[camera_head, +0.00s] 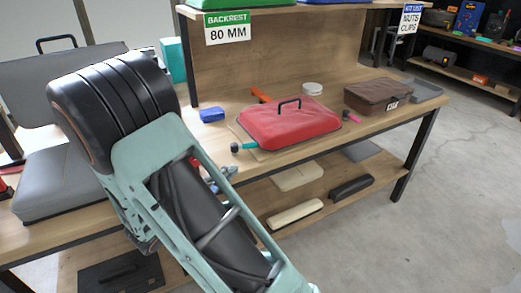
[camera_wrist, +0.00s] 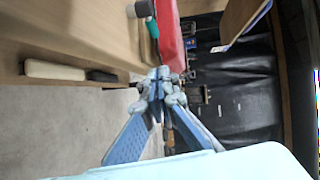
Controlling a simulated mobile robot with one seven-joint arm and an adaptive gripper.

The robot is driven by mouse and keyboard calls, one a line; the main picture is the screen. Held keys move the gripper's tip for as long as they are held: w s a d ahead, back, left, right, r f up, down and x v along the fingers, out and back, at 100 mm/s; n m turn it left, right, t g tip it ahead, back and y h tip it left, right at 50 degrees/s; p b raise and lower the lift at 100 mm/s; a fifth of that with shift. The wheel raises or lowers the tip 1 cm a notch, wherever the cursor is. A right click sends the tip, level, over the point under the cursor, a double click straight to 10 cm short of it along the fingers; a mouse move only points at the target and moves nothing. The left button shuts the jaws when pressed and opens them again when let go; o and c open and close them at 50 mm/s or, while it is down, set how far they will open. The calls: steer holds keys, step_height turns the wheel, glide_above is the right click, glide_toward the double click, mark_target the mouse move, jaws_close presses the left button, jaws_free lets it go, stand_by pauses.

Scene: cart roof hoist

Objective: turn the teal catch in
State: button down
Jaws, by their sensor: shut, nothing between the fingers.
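The teal catch (camera_head: 248,147) is a short teal bar at the front left corner of the red padded seat (camera_head: 290,124), which has a black handle on top. A dark round knob (camera_head: 235,148) stands at the catch's left end. In the wrist view the teal catch (camera_wrist: 152,28) lies alongside the red pad (camera_wrist: 171,40). My gripper (camera_wrist: 160,76) is shut and empty, its fingertips together just short of the catch, with a small gap in the picture. In the head view my gripper (camera_head: 228,171) is at the bench's front edge, partly hidden by my arm.
A pink catch (camera_head: 351,117) sits at the seat's front right. A blue block (camera_head: 212,114), an orange piece (camera_head: 261,96) and a brown case (camera_head: 378,95) are also on the bench (camera_head: 420,107). Cream and black rolls lie on the lower shelf. The floor at right is clear.

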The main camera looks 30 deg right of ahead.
steer(key=b, duration=0.2)
glide_toward(251, 146)
steer(key=shift+n, duration=0.4)
steer(key=d, duration=0.1)
steer(key=s+d, duration=0.1)
steer(key=d, duration=0.2)
steer(key=shift+s+d+f, duration=0.25)
steer(key=shift+f, duration=0.05)
steer(key=w, duration=0.2)
steer(key=w+d+b, duration=0.1)
steer(key=shift+w+f, duration=0.1)
steer(key=shift+f, duration=0.2)
steer(key=shift+w+d, duration=0.1)
steer(key=shift+w, duration=0.4)
steer(key=shift+w+r+p, duration=0.1)
steer(key=shift+p, duration=0.25)
steer(key=shift+w+d+p, duration=0.15)
steer(key=shift+p, duration=0.2)
steer(key=shift+w+d, duration=0.1)
steer(key=shift+w, duration=0.1)
